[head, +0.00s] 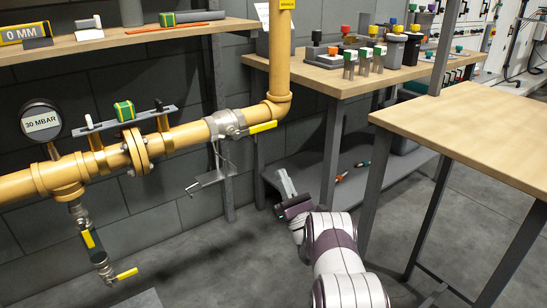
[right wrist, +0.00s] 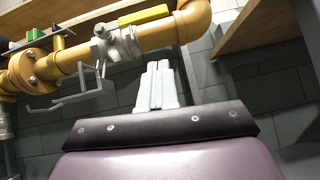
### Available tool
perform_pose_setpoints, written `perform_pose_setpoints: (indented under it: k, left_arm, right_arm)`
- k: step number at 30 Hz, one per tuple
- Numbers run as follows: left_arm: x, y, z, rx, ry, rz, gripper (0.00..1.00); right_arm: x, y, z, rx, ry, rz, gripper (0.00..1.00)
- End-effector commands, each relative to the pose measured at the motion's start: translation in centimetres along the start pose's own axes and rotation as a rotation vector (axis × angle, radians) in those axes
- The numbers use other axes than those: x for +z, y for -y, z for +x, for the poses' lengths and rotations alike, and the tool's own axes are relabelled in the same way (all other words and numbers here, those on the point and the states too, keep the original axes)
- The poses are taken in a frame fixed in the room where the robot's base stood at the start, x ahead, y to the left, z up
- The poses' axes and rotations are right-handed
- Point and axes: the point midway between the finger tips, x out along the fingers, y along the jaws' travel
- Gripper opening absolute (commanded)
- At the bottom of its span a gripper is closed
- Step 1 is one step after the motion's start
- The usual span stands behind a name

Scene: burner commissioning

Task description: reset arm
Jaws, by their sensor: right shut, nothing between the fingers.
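My right arm comes in from the bottom of the head view. Its gripper (head: 286,185) is in free space in front of the lower shelf, to the right of the yellow pipe's valve. The fingers are together with nothing between them. In the right wrist view the shut fingers (right wrist: 158,86) point toward the grey wall, below the yellow pipe. My left gripper is in neither view.
The yellow gas pipe (head: 185,141) runs along the wall with a yellow-handled valve (head: 227,124) and a gauge (head: 40,120). A grey hook bracket (head: 212,179) hangs under it. A bare wooden table (head: 480,118) stands right. The floor is clear around my right arm.

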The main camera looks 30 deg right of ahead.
Motion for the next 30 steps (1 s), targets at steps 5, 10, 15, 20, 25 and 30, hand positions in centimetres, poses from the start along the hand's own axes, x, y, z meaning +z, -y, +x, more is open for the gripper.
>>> perform_pose_setpoints:
  k: [5, 10, 15, 20, 25, 30]
  left_arm:
    - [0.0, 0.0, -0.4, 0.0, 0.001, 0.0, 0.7]
    - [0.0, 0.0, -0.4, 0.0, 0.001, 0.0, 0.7]
    - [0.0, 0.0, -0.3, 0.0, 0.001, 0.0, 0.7]
    - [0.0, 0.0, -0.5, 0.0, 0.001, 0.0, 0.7]
    - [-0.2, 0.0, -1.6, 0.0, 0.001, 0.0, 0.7]
    - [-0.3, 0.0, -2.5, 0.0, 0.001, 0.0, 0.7]
  right_arm:
    - [-0.1, 0.1, -1.9, 0.0, -0.001, 0.001, 0.0]
    - [-0.1, 0.1, -2.1, 0.0, -0.001, 0.002, 0.0]
    - [-2.4, 1.1, -2.3, -0.066, -0.104, 0.271, 0.0]
    - [-11.6, 4.6, -9.7, -0.722, -0.456, 1.026, 0.0]
    - [-10.6, -2.2, -18.9, -1.844, -0.322, 1.583, 0.0]
    - [-0.8, -12.8, -25.2, -2.604, 0.154, 1.466, 0.0]
